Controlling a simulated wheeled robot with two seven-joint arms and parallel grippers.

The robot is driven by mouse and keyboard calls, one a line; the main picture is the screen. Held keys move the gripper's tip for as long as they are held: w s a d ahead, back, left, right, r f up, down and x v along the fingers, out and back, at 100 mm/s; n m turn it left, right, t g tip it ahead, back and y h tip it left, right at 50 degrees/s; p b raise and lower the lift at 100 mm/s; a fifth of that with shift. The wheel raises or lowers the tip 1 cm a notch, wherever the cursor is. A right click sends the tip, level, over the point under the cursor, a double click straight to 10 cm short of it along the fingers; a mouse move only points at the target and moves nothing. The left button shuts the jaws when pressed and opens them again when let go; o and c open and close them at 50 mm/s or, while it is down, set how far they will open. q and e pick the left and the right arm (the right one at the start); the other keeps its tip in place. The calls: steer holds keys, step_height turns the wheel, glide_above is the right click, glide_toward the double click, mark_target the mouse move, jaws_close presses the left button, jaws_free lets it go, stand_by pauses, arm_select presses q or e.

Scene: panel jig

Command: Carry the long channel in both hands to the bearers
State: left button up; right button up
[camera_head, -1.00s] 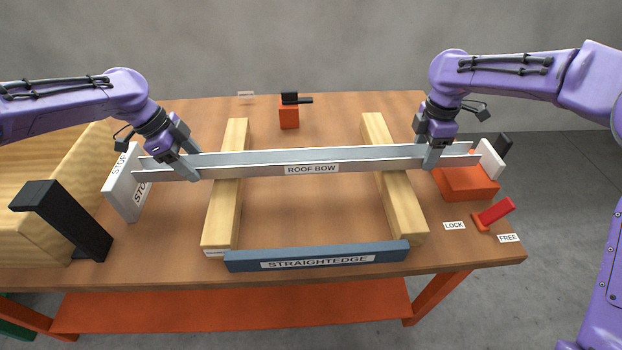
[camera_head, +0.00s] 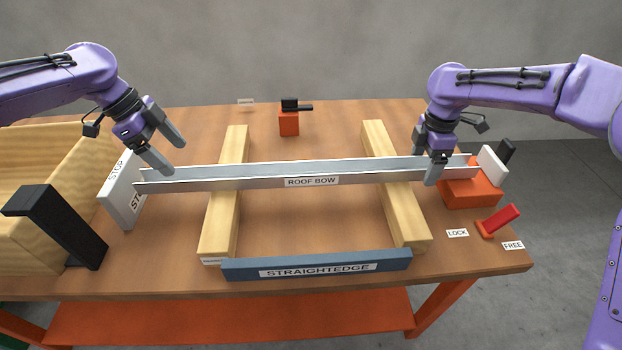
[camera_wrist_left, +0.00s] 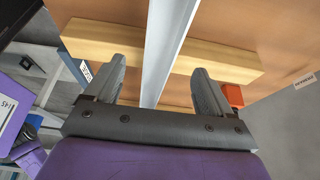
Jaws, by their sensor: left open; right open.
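The long channel (camera_head: 260,178), a grey metal piece labelled ROOF BOW, lies across the left wooden bearer (camera_head: 222,220) and the right wooden bearer (camera_head: 402,212). Its left end is close to the white STOP plate (camera_head: 119,200); I cannot tell if they touch. My left gripper (camera_head: 168,155) is open and empty, above and behind the channel's left end. In the left wrist view the channel (camera_wrist_left: 166,40) passes between the spread fingers, beyond them. My right gripper (camera_head: 435,172) is open, at the channel near its right end; its far finger is mostly hidden.
An orange block (camera_head: 470,192) with a white plate (camera_head: 492,165) stands at the right end, near a red lever (camera_head: 500,219). A blue straightedge (camera_head: 318,265) lies along the front. An orange stand (camera_head: 289,123) is behind.

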steer(key=shift+w+r, duration=0.1)
steer(key=shift+r, duration=0.1)
arm_select(q)
steer(key=v, duration=0.4)
steer(key=shift+a+r, duration=0.1)
steer(key=shift+r, duration=0.05)
arm_select(e)
step_height(320, 180, up, 12)
steer(key=shift+f, duration=0.25)
